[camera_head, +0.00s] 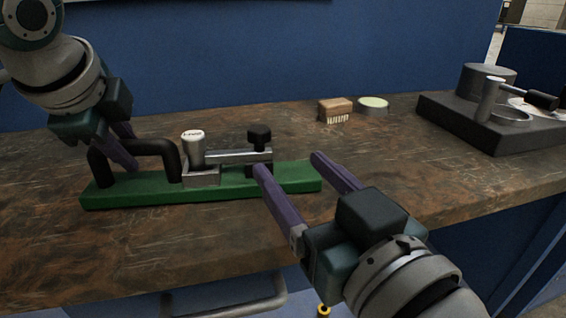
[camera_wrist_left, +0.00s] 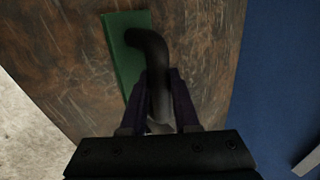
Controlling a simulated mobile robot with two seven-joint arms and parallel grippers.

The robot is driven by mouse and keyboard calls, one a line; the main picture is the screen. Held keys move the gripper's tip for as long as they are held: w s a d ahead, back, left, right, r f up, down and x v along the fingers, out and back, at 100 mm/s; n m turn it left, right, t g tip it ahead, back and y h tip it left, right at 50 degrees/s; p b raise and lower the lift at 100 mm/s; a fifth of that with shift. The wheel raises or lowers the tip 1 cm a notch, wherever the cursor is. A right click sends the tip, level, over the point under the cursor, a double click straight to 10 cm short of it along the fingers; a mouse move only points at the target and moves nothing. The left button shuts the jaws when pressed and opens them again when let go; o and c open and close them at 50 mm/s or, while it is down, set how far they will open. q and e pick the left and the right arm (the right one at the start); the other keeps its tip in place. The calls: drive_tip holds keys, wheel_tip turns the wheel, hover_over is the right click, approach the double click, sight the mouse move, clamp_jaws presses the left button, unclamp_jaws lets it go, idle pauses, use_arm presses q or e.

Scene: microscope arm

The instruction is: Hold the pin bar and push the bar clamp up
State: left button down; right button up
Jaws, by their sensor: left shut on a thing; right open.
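A green base plate (camera_head: 150,195) lies on the bench and carries a black arched bar (camera_head: 150,146) at its left end. My left gripper (camera_head: 127,160) is shut on this black bar; the left wrist view shows the bar (camera_wrist_left: 150,45) between its fingers. A silver post with a white-topped cap (camera_head: 193,148) stands mid-plate, with a horizontal silver bar (camera_head: 228,156) running right to a black knobbed clamp (camera_head: 259,138). My right gripper (camera_head: 288,164) is open and empty, its fingers over the plate's right end. Its left fingertip overlaps the clamp's lower part in view; contact cannot be told.
A wooden brush (camera_head: 335,107) and a round pale-topped tin (camera_head: 374,105) sit at the back of the bench. A dark base with metal parts (camera_head: 480,125) stands at the right.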

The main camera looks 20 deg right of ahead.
use_arm(q)
drive_tip(key=shift+r, duration=0.1)
drive_tip(key=c, duration=0.6)
unclamp_jaws()
